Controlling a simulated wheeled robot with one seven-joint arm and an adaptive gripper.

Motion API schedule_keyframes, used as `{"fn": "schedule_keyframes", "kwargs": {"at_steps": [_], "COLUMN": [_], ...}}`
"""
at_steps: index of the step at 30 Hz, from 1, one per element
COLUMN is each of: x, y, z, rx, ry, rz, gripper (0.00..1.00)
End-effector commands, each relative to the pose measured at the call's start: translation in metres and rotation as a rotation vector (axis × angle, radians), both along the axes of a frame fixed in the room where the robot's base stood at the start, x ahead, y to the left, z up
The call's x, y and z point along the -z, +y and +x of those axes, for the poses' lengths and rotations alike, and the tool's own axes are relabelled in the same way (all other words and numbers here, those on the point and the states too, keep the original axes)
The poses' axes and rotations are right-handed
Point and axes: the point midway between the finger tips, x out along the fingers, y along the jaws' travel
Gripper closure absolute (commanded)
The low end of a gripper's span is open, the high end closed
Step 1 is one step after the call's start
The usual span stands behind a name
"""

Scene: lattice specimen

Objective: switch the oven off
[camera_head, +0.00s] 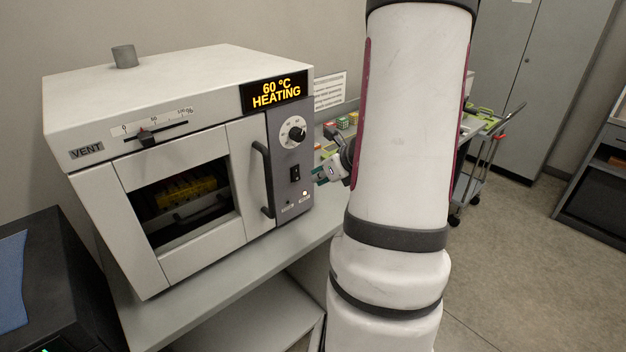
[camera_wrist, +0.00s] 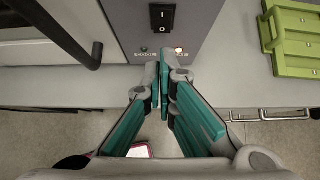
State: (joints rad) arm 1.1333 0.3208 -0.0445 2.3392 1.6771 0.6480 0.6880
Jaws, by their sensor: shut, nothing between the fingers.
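The oven (camera_head: 190,150) is a white box on a grey bench, its door shut, with a yellow item dimly seen through the window. Its display (camera_head: 276,92) reads "60 °C HEATING". On the dark control panel are a round dial (camera_head: 296,133) and a black rocker switch (camera_head: 295,172), which also shows in the wrist view (camera_wrist: 162,18) with I and O marks. A small lamp (camera_wrist: 179,50) below the switch glows. My gripper (camera_wrist: 159,68) is shut and empty, its teal fingertips in front of the panel's lower edge, below the switch.
The dark door handle (camera_head: 264,180) stands out left of the panel. A green rack (camera_wrist: 296,38) lies on the bench to the right. A trolley (camera_head: 478,160) and grey cabinets (camera_head: 540,80) stand behind my arm. Floor at the right is clear.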

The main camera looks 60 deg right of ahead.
Motion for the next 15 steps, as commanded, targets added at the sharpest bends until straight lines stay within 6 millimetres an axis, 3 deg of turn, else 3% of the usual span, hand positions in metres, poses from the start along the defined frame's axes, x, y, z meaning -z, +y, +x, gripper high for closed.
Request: {"fn": "schedule_keyframes", "kwargs": {"at_steps": [6, 15], "x": [-0.031, -0.048], "y": [0.005, 0.01], "z": [-0.027, -0.043], "rx": [0.002, 0.001], "ry": [-0.001, 0.0], "rz": [-0.004, 0.0], "gripper": [1.0, 1.0]}}
